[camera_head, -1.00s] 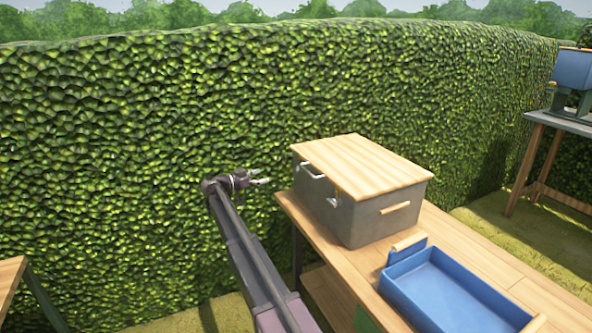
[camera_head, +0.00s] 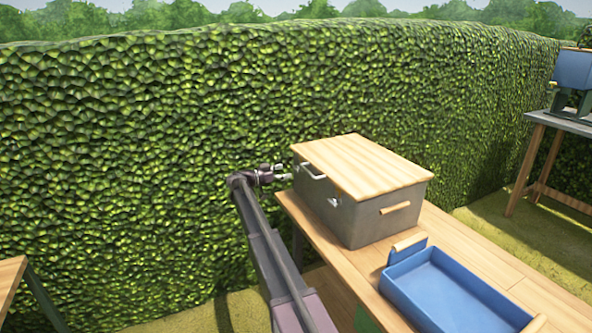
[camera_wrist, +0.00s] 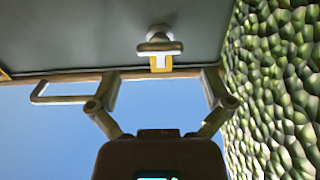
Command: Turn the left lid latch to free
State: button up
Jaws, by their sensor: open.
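The grey box (camera_head: 370,220) with a pale wooden lid (camera_head: 362,165) stands on the wooden table. In the wrist view the left lid latch (camera_wrist: 160,47) is a pale knob with a crossbar on the grey wall, beside a yellow piece at the lid edge. The crossbar lies roughly along the lid edge. My gripper (camera_head: 286,171) is at the box's left end; it also shows in the wrist view (camera_wrist: 160,88). Its fingers are spread and empty, and the latch appears between them, ahead of the tips. In the head view the gripper partly hides this latch area.
Another latch (camera_head: 333,201) is farther along the wall. A blue tray (camera_head: 450,295) sits on the table (camera_head: 500,265). The hedge (camera_head: 150,150) is close behind.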

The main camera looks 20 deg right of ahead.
aim_at(294, 169)
jog(key=shift+w+d, duration=0.1)
jog(key=shift+d, duration=2.25)
jog(key=c, duration=1.1)
